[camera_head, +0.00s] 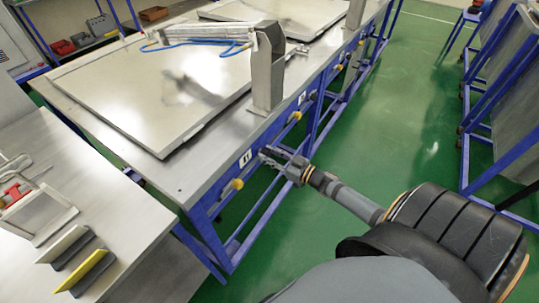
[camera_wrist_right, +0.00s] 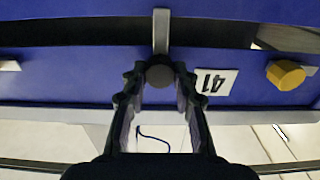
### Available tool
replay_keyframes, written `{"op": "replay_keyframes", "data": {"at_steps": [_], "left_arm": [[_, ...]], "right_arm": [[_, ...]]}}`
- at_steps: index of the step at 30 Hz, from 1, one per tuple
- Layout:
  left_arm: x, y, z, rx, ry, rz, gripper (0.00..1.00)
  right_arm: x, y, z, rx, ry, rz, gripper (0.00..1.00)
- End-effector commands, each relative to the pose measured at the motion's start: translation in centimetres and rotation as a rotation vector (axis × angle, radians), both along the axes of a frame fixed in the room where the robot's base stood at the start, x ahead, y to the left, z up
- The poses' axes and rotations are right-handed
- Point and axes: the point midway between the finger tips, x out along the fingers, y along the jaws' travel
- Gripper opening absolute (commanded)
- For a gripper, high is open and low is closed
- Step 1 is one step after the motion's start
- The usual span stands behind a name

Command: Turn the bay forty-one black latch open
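The bay's number plate 41 (camera_head: 246,158) is on the blue front rail of the bench; in the right wrist view the plate (camera_wrist_right: 213,82) appears upside down. Beside it is the black latch (camera_wrist_right: 160,74), a round dark knob with a metal bar (camera_wrist_right: 161,32) running straight up in the picture. My right gripper (camera_head: 268,155) is at the rail just right of the plate and hides the latch in the head view. In the right wrist view its fingertips (camera_wrist_right: 159,80) stand on either side of the knob, apart; contact is unclear. My left gripper is not in view.
A yellow knob (camera_head: 237,184) sits beside the plate. Above stands a metal post (camera_head: 267,75) by a large flat lid (camera_head: 150,95) with a blue hose (camera_head: 195,43). A side table (camera_head: 120,215) holds small items. The green floor (camera_head: 400,130) right of the bench is clear.

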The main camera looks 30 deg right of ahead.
Motion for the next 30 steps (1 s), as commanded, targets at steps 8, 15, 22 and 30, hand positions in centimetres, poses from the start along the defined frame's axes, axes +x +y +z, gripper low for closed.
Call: {"op": "replay_keyframes", "data": {"at_steps": [8,15,22,30], "left_arm": [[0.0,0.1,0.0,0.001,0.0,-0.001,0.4],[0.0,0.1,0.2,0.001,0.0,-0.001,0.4],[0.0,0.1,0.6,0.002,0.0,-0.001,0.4],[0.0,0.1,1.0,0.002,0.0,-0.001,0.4]], "right_arm": [[0.0,0.0,0.0,-0.003,-0.001,0.001,0.0],[-0.1,0.0,0.0,-0.063,-0.026,0.0,0.0],[-0.1,0.1,0.1,-0.214,-0.089,-0.001,0.0],[-0.1,0.1,0.0,-0.451,-0.188,0.0,0.0]]}}
